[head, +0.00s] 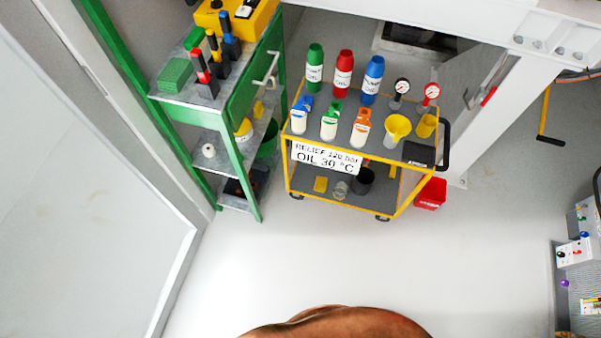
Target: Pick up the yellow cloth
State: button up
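I cannot tell for certain which thing is the yellow cloth. One small flat yellow item (320,184) lies on the lower shelf of the yellow-framed cart, at its left end. Another small yellow item (258,109) lies on the middle shelf of the green rack, partly hidden by the rack's frame. Both are too small to tell whether they are cloth. My gripper is not in view.
The yellow-framed cart (296,178) holds bottles, gauges and yellow cups on top. The green rack (246,178) stands left of it, with tools on top. Open pale floor (330,260) lies in front.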

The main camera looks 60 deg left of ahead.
aim_at(321, 182)
jog(key=u, duration=2.15)
